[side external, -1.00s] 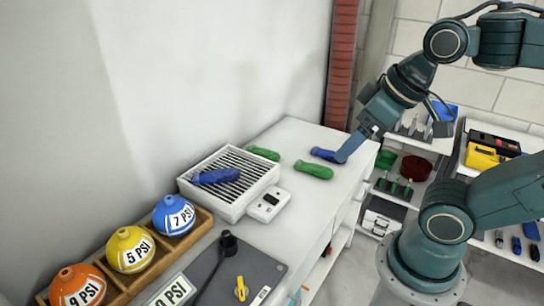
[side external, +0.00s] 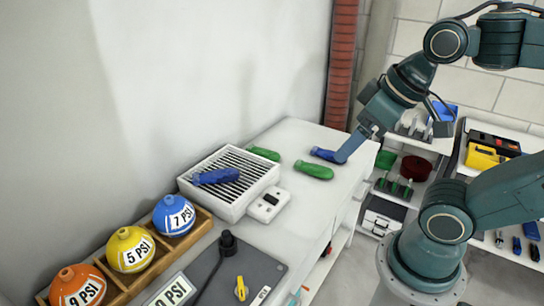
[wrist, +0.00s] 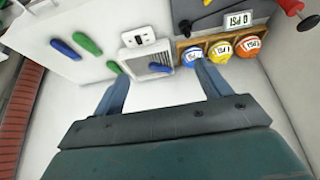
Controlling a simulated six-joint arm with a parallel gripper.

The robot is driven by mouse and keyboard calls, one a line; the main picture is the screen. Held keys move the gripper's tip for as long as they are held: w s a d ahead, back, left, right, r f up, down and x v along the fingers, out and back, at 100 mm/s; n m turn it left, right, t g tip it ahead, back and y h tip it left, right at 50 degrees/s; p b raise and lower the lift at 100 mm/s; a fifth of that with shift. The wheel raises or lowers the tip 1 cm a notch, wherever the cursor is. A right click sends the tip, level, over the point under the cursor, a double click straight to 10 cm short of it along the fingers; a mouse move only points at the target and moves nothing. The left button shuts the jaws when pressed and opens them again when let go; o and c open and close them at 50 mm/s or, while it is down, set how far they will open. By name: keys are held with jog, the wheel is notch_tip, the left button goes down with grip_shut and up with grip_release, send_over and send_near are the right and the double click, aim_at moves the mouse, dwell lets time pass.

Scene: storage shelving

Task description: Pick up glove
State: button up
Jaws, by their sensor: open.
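I see no thing that is clearly a glove in either view. My gripper (side external: 343,158) is above the white bench top, close in the picture to a blue handle-shaped piece (side external: 322,154). In the wrist view my gripper's two blue fingers (wrist: 162,75) are spread apart with nothing held between them. That blue piece (wrist: 65,48) lies beyond and left of the fingers, beside a green handle-shaped piece (wrist: 88,44). Another green piece (side external: 263,153) lies farther back, and a second blue piece (side external: 215,176) lies on the grille.
A white slatted grille box (side external: 228,206) stands on the white bench (side external: 290,137). A wooden rack (side external: 195,226) holds blue, yellow and orange PSI balls at the front left. Shelves (side external: 448,160) with bins and tools stand right of the bench. A wall rises behind it.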

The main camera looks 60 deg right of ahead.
jog(key=shift+w, duration=0.1)
jog(key=w+d+r+m, duration=0.2)
jog(key=w+d+m, duration=0.5)
jog(key=w+m, duration=0.4)
jog(key=w+d+f+m+g, duration=0.1)
jog(key=w+d+f+m, duration=0.3)
jog(key=d, duration=0.3)
jog(key=w+d+f+m, duration=0.1)
jog(key=w+d+m, duration=0.3)
jog(key=w+d, duration=0.25)
jog(key=s+d+f+m, duration=0.2)
jog(key=d+f+m, duration=0.6)
jog(key=d, duration=0.5)
jog(key=s+d+f+m, duration=0.2)
jog(key=d+f+m, duration=0.6)
jog(key=d+f, duration=0.5)
jog(key=shift+s+d, duration=0.35)
jog(key=shift+d, duration=0.45)
jog(key=shift+f, duration=0.2)
send_over(329, 151)
jog(key=s, duration=0.2)
jog(key=shift+s+f, duration=0.15)
jog(key=shift+f, duration=3.7)
